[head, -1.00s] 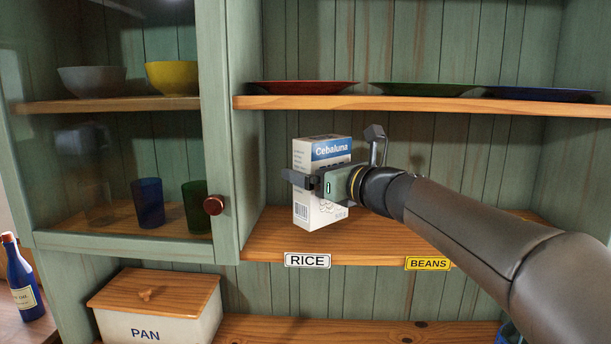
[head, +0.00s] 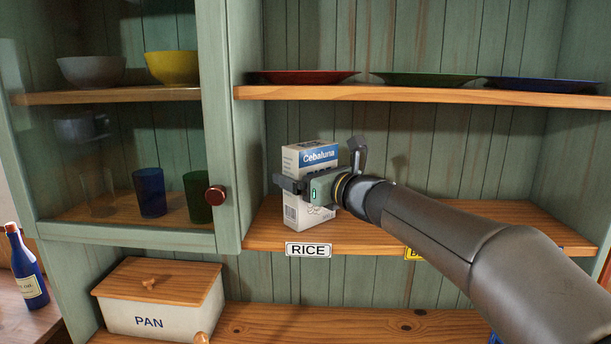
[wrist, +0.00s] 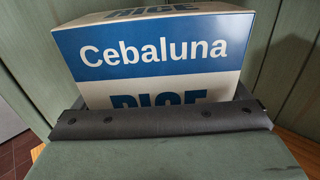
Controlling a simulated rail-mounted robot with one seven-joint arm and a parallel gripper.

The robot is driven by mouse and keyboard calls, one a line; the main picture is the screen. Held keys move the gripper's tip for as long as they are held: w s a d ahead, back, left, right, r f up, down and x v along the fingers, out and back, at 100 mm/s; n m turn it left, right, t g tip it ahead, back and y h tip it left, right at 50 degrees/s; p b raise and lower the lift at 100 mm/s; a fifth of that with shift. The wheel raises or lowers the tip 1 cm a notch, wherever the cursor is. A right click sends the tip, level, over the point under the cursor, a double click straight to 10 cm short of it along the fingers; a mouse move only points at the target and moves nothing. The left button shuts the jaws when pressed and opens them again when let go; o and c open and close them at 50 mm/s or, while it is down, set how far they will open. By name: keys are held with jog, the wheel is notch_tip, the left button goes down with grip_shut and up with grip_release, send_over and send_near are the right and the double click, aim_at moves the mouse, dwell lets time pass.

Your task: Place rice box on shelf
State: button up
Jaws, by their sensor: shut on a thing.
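The rice box (head: 305,157) is white with a blue "Cebaluna" band. It stands upright at the middle shelf (head: 350,238), above the "RICE" label (head: 308,250). My gripper (head: 308,190) is shut on it, with its fingers across the box's middle. The box's bottom is at about the shelf surface; I cannot tell for sure whether it touches. In the wrist view the box (wrist: 155,55) fills the space beyond the dark gripper edge (wrist: 160,121), with "Cebaluna" and "RICE" showing.
Red (head: 300,77), green (head: 425,79) and blue (head: 543,85) plates lie on the upper shelf. A yellow label (head: 413,253) is partly behind my arm. The glass door (head: 130,140) is on the left. The "PAN" box (head: 160,305) stands below. Shelf room right of the box is free.

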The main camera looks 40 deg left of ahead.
jog(key=o, duration=1)
jog(key=shift+r+p, duration=0.25)
jog(key=shift+p, duration=0.1)
jog(key=b+v, duration=0.4)
jog(key=v, duration=0.8)
